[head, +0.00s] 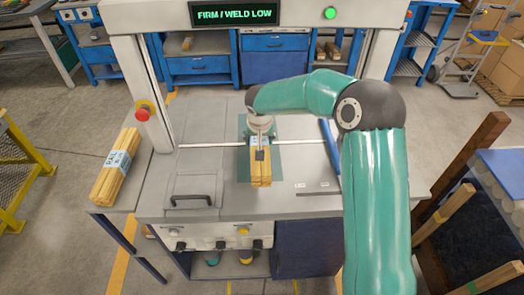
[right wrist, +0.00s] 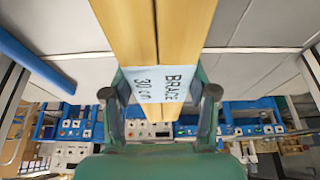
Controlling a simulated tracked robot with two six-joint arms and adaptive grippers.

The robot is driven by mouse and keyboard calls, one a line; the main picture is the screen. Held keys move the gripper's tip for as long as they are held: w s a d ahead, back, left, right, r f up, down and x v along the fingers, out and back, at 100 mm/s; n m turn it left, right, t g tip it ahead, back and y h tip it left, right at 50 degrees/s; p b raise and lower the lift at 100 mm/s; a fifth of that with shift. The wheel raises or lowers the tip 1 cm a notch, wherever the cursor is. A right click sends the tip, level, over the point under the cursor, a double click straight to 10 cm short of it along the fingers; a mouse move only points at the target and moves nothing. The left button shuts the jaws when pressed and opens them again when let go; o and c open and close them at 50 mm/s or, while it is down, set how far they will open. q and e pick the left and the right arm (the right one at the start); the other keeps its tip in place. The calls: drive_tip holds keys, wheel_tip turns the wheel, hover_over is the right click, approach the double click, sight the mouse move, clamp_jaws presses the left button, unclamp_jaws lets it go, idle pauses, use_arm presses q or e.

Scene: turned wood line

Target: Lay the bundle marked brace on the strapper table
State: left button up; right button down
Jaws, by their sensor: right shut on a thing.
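The bundle marked brace is a stack of yellow wood strips (head: 261,176) at the middle of the strapper table (head: 303,162), over a green mat (head: 243,172). My left gripper is not in view.
A red stop button (head: 142,114) sits on the left post. A blue bar (head: 329,145) lies right of the mat.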

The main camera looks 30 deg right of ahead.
wheel_tip(320, 180, down, 7)
drive_tip(key=shift+r, duration=0.2)
idle(0.3)
drive_tip(key=shift+c, duration=1.6)
unclamp_jaws()
drive_tip(key=shift+f, duration=0.1)
drive_tip(key=b+v, duration=0.1)
drive_tip(key=v, duration=1.1)
